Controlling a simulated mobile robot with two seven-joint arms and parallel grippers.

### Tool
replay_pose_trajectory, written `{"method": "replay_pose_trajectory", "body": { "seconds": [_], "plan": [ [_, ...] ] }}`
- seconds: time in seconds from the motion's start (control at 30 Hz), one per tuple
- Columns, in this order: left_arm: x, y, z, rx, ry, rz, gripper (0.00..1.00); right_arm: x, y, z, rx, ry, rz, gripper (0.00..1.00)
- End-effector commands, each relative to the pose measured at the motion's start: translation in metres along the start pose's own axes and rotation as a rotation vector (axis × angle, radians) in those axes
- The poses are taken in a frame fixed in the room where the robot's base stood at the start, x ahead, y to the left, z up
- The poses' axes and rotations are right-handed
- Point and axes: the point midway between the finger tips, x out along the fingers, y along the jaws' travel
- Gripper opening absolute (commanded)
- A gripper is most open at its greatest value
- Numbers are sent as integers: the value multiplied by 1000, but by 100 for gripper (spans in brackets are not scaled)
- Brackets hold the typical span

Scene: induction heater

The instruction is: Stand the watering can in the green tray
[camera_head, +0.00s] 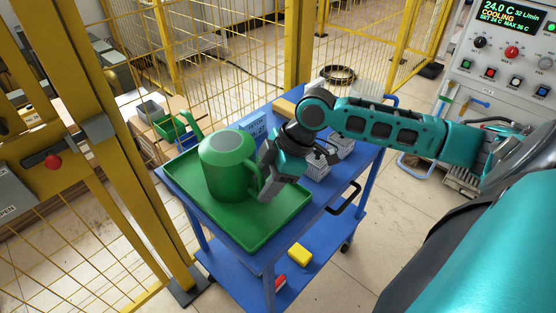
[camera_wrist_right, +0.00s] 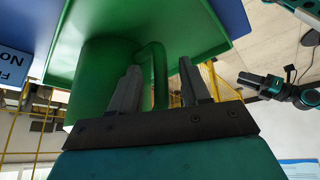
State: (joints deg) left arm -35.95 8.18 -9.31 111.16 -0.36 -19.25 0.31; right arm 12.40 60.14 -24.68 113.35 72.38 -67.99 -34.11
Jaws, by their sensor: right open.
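The green watering can (camera_head: 222,180) stands upright on the green tray (camera_head: 245,228), toward its left side, with its spout (camera_head: 184,130) pointing to the upper left. Its handle faces my right gripper (camera_head: 266,190). In the right wrist view the can (camera_wrist_right: 100,85) and tray (camera_wrist_right: 195,30) appear upside down. There the two fingers of my right gripper (camera_wrist_right: 160,88) are apart, with the can's handle (camera_wrist_right: 158,62) showing between them; I cannot tell whether they touch it. A dark gripper, apparently my left one (camera_wrist_right: 265,84), shows small at the right of the wrist view.
The tray lies on a blue cart (camera_head: 325,190). Wire-mesh boxes (camera_head: 318,163), a blue sign (camera_head: 253,127) and a tan block (camera_head: 284,107) are behind my right gripper. A yellow block (camera_head: 299,254) is on the lower shelf. Yellow fencing (camera_head: 215,50) stands behind and left.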

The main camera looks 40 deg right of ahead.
Motion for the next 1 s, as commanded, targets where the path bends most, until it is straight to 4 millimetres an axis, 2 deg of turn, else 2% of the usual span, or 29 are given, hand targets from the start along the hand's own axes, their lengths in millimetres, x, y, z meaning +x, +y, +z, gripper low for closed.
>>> {"method": "replay_pose_trajectory", "body": {
  "seconds": [0.2,0.4,0.6,1.0],
  "plan": [
    [-5,0,-8,0,0,0,43,-51,0,0,-2,-6,2,46],
    [-8,0,-11,0,0,0,43,-86,0,1,0,-6,-1,46],
    [-9,0,-13,0,0,0,43,-102,0,0,0,-2,-1,46],
    [-9,0,-13,0,1,0,43,-106,0,-1,-1,0,-1,46]
  ]
}}
